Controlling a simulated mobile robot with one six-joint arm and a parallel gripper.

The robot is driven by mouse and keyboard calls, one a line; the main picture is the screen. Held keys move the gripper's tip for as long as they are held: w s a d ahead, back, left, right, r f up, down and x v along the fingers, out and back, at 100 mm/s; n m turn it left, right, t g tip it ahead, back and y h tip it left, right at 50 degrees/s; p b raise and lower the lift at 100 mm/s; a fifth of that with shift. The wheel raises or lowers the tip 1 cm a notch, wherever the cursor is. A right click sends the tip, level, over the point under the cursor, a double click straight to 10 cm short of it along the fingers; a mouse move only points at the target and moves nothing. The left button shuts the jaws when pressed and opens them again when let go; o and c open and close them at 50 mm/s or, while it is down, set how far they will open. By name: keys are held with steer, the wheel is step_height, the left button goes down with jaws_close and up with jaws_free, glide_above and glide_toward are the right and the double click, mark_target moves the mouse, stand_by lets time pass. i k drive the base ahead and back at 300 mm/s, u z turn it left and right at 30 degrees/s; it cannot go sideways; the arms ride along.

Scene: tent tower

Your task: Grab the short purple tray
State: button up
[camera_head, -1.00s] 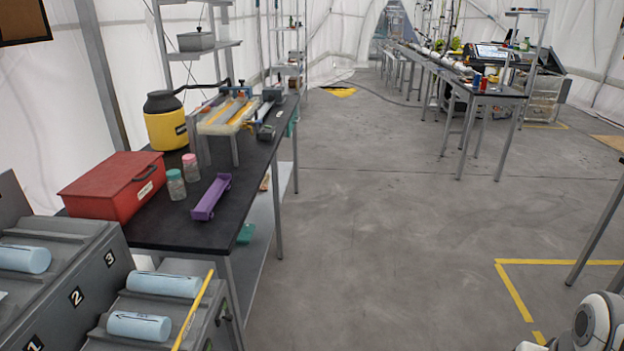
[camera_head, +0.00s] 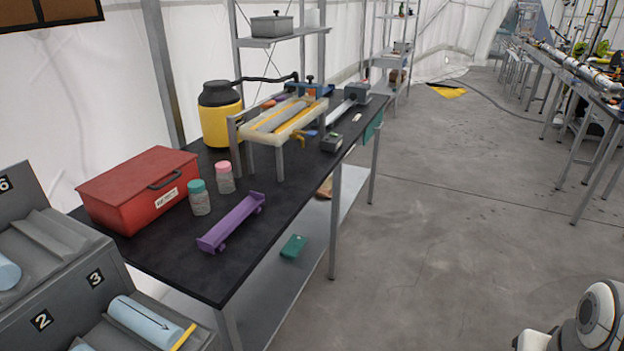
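The short purple tray (camera_head: 231,222) lies on the black table (camera_head: 175,259), near its front edge. It is a narrow, open channel with raised ends and small feet, lying at a slant. Nothing touches it. A white and grey part of my arm (camera_head: 590,318) shows at the lower right corner, far from the tray. My gripper is not in view.
A teal-lidded jar (camera_head: 200,199) and a pink-lidded jar (camera_head: 225,179) stand behind the tray, left of it. A red box (camera_head: 135,187) is further left. A raised rack (camera_head: 282,120) stands behind. Grey numbered bins (camera_head: 60,285) fill the lower left. Floor right of the table is clear.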

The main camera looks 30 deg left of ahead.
mark_target(213, 240)
steer(key=u, duration=0.7)
steer(key=i, duration=1.1)
steer(key=u, duration=0.9)
steer(key=i, duration=0.3)
steer(key=u, duration=0.35)
steer(key=k, duration=0.7)
steer(key=u, duration=0.2)
steer(key=i, duration=0.75)
steer(key=z, duration=0.15)
